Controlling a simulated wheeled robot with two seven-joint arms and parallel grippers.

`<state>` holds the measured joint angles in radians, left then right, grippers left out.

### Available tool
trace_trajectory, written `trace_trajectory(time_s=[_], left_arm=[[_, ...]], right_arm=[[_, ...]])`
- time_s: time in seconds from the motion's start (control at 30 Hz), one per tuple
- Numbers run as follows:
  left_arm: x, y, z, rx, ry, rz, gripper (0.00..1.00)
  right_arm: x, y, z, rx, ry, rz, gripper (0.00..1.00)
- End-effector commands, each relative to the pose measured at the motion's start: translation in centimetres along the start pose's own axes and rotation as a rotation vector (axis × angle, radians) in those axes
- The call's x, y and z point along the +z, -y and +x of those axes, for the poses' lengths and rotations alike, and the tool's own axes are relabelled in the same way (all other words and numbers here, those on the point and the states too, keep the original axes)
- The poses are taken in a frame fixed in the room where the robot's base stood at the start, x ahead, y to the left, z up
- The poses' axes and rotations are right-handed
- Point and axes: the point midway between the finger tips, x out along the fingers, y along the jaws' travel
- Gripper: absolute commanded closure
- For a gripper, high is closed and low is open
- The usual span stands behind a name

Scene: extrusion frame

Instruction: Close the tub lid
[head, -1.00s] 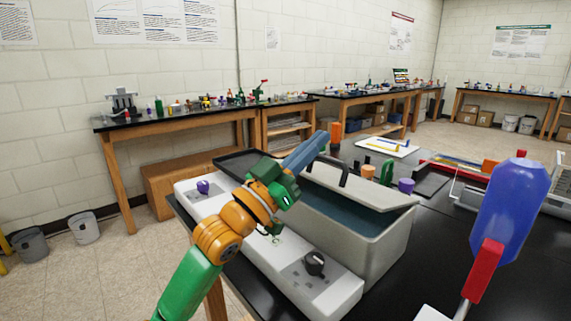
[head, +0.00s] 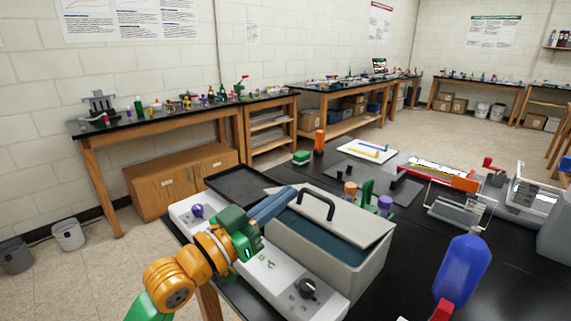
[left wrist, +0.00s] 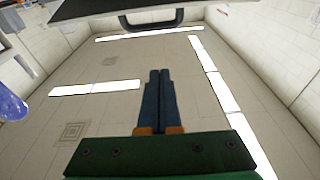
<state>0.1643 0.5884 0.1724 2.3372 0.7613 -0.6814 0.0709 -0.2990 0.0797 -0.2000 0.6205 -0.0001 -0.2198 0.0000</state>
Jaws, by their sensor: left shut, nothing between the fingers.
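The grey tub (head: 350,272) stands on the black table in the head view, with a blue-grey inside. Its pale lid (head: 345,213) with a black arched handle (head: 318,200) sits at a slant, and the inside shows through a gap along the near side. My left gripper (head: 290,192) is shut and empty, its blue fingers by the lid's left end, left of the handle. I cannot tell whether they touch the lid. In the left wrist view the fingers (left wrist: 159,75) lie together, and the handle (left wrist: 150,22) shows beyond them. My right gripper is not in view.
A white unit with a black knob (head: 307,289) and a purple knob (head: 197,211) runs along the tub's near side. A black tray (head: 240,184) lies to the left. Small coloured parts stand behind the tub.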

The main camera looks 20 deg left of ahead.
Motion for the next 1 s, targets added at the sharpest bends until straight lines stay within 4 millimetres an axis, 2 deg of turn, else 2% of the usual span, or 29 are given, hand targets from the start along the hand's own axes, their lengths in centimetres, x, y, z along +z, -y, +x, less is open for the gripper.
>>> trace_trajectory(time_s=[0.43, 0.47, 0.5, 0.63, 1.0], left_arm=[[-0.2, 0.0, 9.3, 0.000, -0.002, -0.002, 1.00], [0.3, 0.0, 9.4, 0.000, 0.002, 0.000, 1.00], [1.2, 0.0, 8.6, -0.001, 0.005, 0.001, 1.00], [2.7, 0.0, 7.4, -0.001, 0.003, 0.002, 1.00], [3.4, 0.0, 6.7, -0.001, -0.002, 0.001, 1.00]], right_arm=[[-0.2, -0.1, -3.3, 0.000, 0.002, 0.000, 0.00], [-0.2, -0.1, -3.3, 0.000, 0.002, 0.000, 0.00], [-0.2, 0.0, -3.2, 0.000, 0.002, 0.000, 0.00], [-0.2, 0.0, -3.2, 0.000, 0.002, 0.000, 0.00], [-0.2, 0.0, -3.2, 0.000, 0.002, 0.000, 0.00]])
